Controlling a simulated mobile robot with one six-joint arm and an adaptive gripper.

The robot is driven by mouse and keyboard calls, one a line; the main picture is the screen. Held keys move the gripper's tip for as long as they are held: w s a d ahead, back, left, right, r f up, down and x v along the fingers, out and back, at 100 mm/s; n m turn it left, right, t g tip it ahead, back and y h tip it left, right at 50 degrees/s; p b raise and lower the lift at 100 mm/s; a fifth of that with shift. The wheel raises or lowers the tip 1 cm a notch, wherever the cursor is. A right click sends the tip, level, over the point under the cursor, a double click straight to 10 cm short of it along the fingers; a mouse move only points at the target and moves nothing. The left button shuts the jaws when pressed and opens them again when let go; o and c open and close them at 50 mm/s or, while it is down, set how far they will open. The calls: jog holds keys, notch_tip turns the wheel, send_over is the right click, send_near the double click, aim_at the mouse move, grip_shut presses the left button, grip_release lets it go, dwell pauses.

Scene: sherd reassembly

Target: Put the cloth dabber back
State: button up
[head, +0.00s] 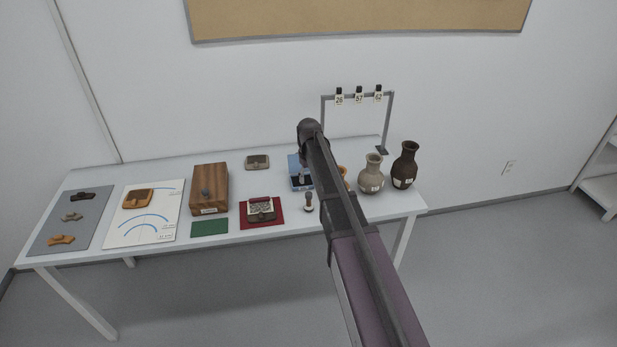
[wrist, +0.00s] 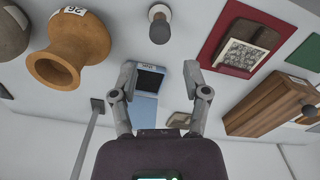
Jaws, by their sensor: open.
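The cloth dabber (head: 308,202) appears to be the small piece with a dark rounded handle and pale base, standing on the table just right of the red mat. It shows at the top of the wrist view (wrist: 159,27), apart from my gripper. My gripper (wrist: 160,70) is open, with nothing held between its fingers. Between and beyond the fingers lies the blue tray (wrist: 144,110) with a dark recess. In the head view the blue tray (head: 294,164) is partly hidden by my arm.
An orange vase (wrist: 80,50), a grey vase (head: 371,176) and a dark vase (head: 405,167) stand right of the tray. The red mat (head: 245,222) bears a patterned piece. A wooden box (head: 211,178) stands further left. A metal tag stand (head: 388,120) rises behind.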

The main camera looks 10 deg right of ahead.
jog(key=shift+s, duration=0.1)
dwell(0.3)
jog(key=s+m, duration=0.3)
jog(key=s, duration=2.6)
jog(key=shift+m, duration=0.3)
